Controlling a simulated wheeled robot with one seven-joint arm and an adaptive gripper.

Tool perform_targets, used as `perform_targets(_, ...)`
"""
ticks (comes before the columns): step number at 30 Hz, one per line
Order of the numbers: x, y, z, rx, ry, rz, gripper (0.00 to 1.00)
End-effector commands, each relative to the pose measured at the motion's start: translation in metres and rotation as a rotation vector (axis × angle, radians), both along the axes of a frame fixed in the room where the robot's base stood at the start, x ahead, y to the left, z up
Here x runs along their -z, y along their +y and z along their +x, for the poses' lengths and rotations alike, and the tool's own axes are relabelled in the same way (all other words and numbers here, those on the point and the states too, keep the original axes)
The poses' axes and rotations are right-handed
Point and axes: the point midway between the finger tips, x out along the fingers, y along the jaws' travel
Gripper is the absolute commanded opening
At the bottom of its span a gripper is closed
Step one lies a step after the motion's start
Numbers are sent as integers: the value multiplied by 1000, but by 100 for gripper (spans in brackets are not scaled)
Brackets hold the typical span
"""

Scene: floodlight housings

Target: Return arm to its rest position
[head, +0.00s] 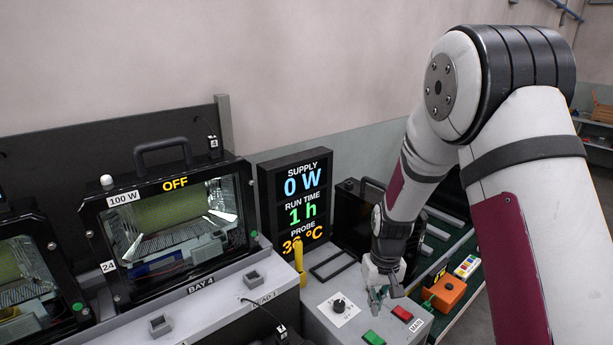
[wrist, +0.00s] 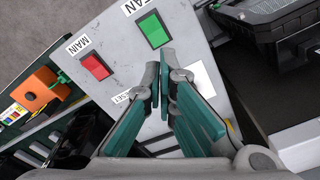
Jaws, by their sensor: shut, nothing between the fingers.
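My white and maroon arm reaches from the right of the head view down to the grey control panel (head: 345,325). My gripper (head: 377,296) is over that panel, beside the black knob (head: 338,303) and above the green button (head: 373,338). In the wrist view, the teal fingers of my gripper (wrist: 160,88) are together with nothing held. The green button (wrist: 153,29), labelled FAN, is just past the fingertips, and the red button (wrist: 96,67), labelled MAIN, is to the left. The fingers hide part of the panel and the knob.
A floodlight housing (head: 165,183) marked OFF stands in bay 4 at the left. A display (head: 296,195) reads 0 W, 1 h and about 36 °C. A yellow probe (head: 298,255) stands before it. An orange box (head: 448,290) lies right of the panel. Open space is above the panel.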

Motion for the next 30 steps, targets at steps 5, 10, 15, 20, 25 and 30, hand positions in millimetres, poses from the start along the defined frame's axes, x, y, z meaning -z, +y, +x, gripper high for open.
perform_targets(5,-77,3,-13,14,-74,17,0)
perform_targets(10,-140,4,-38,28,-137,27,0)
perform_targets(15,-194,4,-71,40,-201,34,0)
perform_targets(20,-235,4,-108,51,-262,37,0)
perform_targets(25,-268,2,-152,63,-326,35,0)
perform_targets(30,-289,1,-197,75,-390,29,0)
